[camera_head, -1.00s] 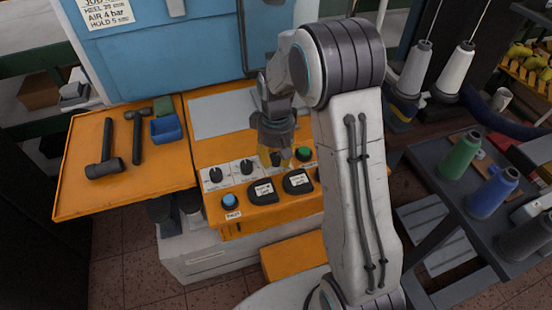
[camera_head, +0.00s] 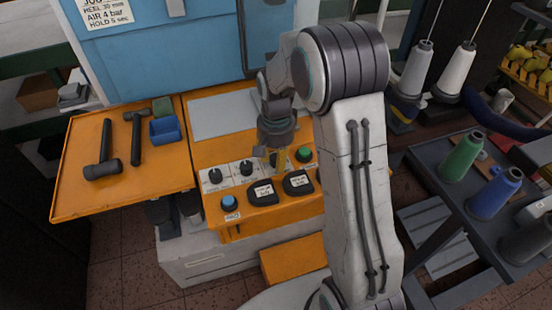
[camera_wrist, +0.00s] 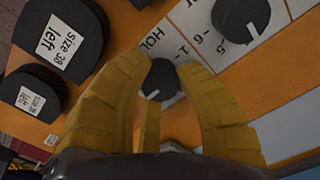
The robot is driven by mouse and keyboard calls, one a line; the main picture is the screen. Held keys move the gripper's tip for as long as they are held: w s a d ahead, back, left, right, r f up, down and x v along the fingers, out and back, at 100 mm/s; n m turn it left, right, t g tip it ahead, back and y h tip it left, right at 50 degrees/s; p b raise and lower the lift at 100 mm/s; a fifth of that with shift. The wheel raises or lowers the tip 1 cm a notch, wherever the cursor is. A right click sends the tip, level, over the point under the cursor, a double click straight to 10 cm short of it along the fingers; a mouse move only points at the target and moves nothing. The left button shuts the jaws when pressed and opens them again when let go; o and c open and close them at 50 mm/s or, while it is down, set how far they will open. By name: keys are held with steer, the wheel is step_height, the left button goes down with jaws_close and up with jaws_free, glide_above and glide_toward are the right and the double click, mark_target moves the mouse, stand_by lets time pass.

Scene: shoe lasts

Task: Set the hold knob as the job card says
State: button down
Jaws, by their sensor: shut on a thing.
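The hold knob (camera_wrist: 163,76) is a small black dial with a white pointer mark, beside a white plate whose partly hidden lettering reads "HOL". In the wrist view the pointer mark is at the knob's lower left. My gripper (camera_wrist: 165,88) has its yellow fingers on either side of this knob and is shut on it. In the head view my gripper (camera_head: 273,158) points down at the orange panel (camera_head: 285,215), and its fingers hide most of the knob. The job card (camera_head: 106,12) on the blue machine reads "AIR 4 bar" and "HOLD 5 sec"; its top is cut off.
Two other black knobs (camera_head: 215,176) (camera_head: 246,167) sit left of my gripper. A blue button (camera_head: 228,202), a green button (camera_head: 304,153) and two black labelled lasts (camera_head: 262,192) (camera_head: 298,182) are close by. Hammers (camera_head: 104,160) and a blue bin (camera_head: 166,130) lie on the left shelf.

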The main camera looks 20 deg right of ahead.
mark_target(276, 157)
stand_by(0.3)
steer(key=c, duration=0.9)
jaws_free()
step_height(276, 157, up, 12)
stand_by(0.7)
